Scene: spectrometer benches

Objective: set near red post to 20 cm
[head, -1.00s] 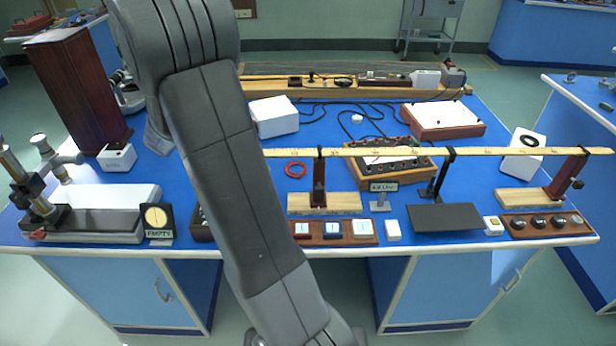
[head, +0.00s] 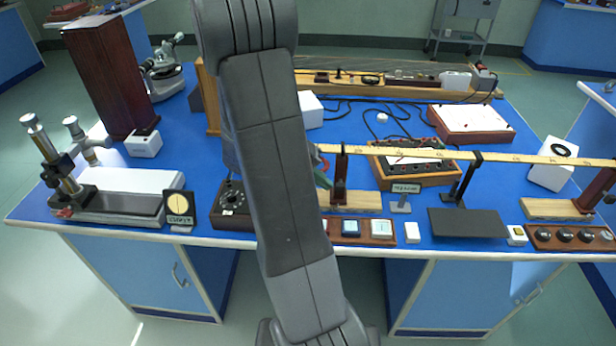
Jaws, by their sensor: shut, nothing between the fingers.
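A long yellowish graduated rule (head: 400,153) runs across the front right of the blue bench, its marks too small to read. A dark red post (head: 341,175) on a wooden base (head: 352,202) stands under it near my arm. A second dark red post (head: 594,191) on a wooden base (head: 550,209) stands at the right. A black post (head: 466,180) with a dark plate (head: 467,223) is between them. My gripper (head: 322,172) is mostly hidden behind my arm; only a small red and green part shows, just left of the nearer red post. It appears shut and empty; contact cannot be told.
A sign (head: 405,188) and a tray of square blocks (head: 378,231) are in front of the rule. A wooden instrument box (head: 420,178) is behind it. Cables lie farther back.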

